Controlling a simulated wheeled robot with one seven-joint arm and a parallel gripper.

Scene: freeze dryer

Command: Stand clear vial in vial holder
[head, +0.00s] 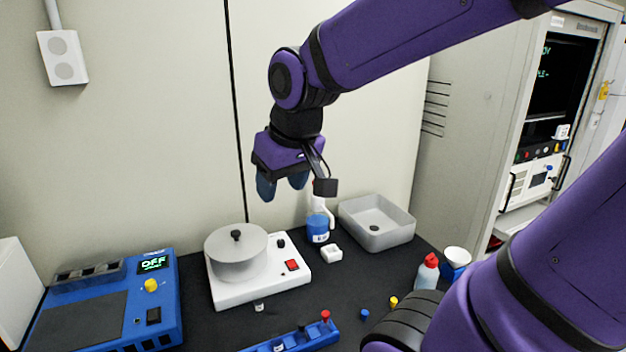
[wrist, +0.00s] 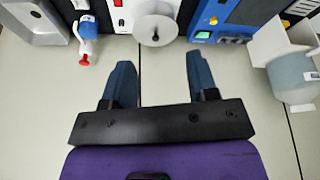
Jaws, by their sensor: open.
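My gripper (head: 282,186) is open and empty, high above the back of the bench near the wall. Its two blue fingers are spread apart in the wrist view (wrist: 160,65), with nothing between them. A small clear vial (head: 259,306) appears to be on the dark bench just in front of the white hot plate, well below my gripper. A blue vial holder (head: 318,336) lies at the front edge of the head view, partly cut off. It bears a red-capped item (head: 325,316) and other small vials. Neither the clear vial nor the holder can be made out in the wrist view.
A hot plate (head: 292,280) with a round pot (head: 236,254) stands mid-bench. A blue device (head: 165,300) is left of it. Small blue and yellow caps lie in front.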

